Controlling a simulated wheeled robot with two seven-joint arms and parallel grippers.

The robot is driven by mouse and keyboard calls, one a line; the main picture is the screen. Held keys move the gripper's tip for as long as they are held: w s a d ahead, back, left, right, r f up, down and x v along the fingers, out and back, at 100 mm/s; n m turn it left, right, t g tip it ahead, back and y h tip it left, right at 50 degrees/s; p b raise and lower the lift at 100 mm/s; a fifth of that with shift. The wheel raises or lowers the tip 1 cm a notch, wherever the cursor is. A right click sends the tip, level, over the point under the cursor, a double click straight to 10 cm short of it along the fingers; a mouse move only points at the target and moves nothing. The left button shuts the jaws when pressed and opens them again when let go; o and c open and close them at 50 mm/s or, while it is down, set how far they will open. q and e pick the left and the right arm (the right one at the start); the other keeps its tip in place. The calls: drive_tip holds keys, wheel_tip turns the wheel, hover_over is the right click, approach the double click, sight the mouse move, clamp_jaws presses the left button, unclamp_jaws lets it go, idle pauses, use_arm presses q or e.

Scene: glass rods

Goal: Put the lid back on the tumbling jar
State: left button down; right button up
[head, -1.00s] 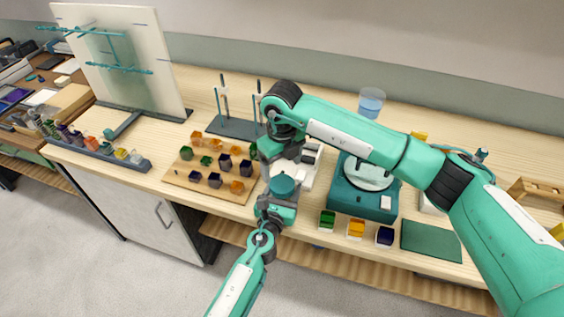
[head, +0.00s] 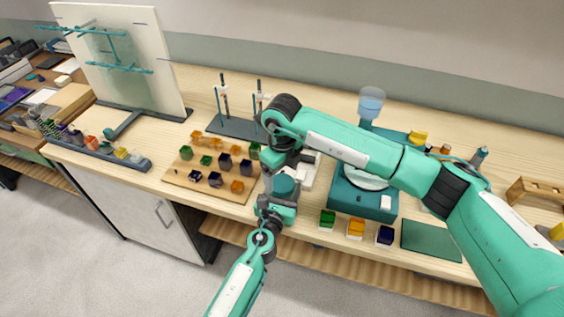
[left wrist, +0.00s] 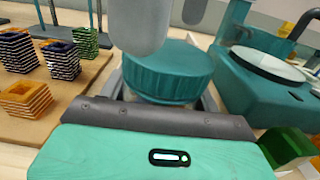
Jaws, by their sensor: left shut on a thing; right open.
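The teal ribbed lid (left wrist: 168,70) sits on top of the tumbling jar in the left wrist view. The jar body below it is mostly hidden, so I cannot tell how tightly the lid is seated. The lid also shows in the head view (head: 285,186). My left gripper (head: 278,204) is shut around the jar from the front. My right gripper (head: 282,168) is open just above and behind the lid. A rounded grey part of it hangs over the lid in the left wrist view, and I cannot tell whether it touches.
A wooden board (head: 210,177) with several coloured rod bundles lies left of the jar. A teal machine with a round plate (head: 352,196) stands to the right. Coloured trays (head: 356,229) and a green mat (head: 430,240) line the front edge.

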sight(282, 183)
drive_tip(key=shift+f, duration=1.55)
drive_tip(key=c, duration=1)
drive_tip(key=o, duration=1.1)
drive_tip(key=shift+o, duration=0.2)
